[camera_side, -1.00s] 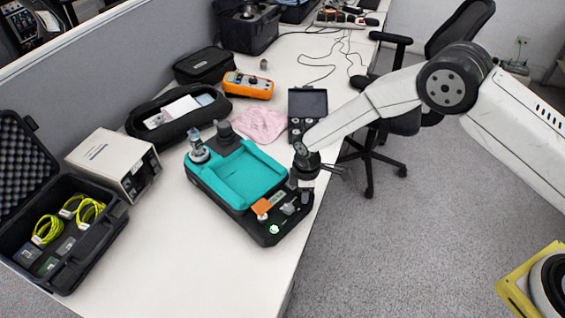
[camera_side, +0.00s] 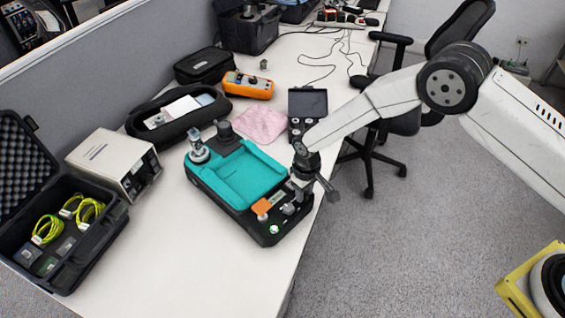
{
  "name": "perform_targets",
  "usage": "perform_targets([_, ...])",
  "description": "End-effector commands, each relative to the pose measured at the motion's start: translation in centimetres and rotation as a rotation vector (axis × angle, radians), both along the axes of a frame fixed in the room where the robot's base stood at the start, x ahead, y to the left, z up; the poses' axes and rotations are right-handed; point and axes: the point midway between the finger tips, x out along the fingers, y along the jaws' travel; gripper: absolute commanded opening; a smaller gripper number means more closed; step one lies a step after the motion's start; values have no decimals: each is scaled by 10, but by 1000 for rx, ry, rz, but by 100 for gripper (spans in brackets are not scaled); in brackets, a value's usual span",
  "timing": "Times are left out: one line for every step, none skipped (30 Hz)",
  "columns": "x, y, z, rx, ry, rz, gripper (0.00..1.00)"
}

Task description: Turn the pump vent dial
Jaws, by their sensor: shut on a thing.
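The pump unit is a dark case with a teal tray (camera_side: 243,182) on top, lying on the desk near its right edge. The vent dial (camera_side: 289,208) is a small grey knob on that panel, right of the orange block, mostly hidden by my gripper. My gripper (camera_side: 296,200) points down at the panel's right end and is shut on the dial. Its fingertips are small and hard to make out here.
A grey box (camera_side: 113,160) and an open black case (camera_side: 70,262) with yellow cables stand left. An orange meter (camera_side: 248,85), pink cloth (camera_side: 261,124) and small black device (camera_side: 307,104) lie behind the pump. The front desk area (camera_side: 190,260) is clear.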

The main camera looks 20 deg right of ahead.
Motion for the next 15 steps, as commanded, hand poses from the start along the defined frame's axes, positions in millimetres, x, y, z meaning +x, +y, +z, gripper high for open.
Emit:
perform_targets([0, 0, 0, 0, 1, -43, 0])
perform_targets([0, 0, 0, 0, 1, -72, 0])
perform_targets([0, 0, 0, 0, 1, -109, 0])
perform_targets([0, 0, 0, 0, 1, -138, 0])
perform_targets([0, 0, 0, 0, 1, -167, 0])
perform_targets([0, 0, 0, 0, 1, -204, 0])
perform_targets([0, 0, 0, 0, 1, -233, 0])
perform_targets([0, 0, 0, 0, 1, -261, 0])
perform_targets([0, 0, 0, 0, 1, -299, 0])
perform_targets([0, 0, 0, 0, 1, -328, 0])
perform_targets([0, 0, 0, 0, 1, -356, 0])
perform_targets([0, 0, 0, 0, 1, -392, 0])
perform_targets([0, 0, 0, 0, 1, -420, 0])
perform_targets([0, 0, 0, 0, 1, -447, 0])
perform_targets([0, 0, 0, 0, 1, -480, 0])
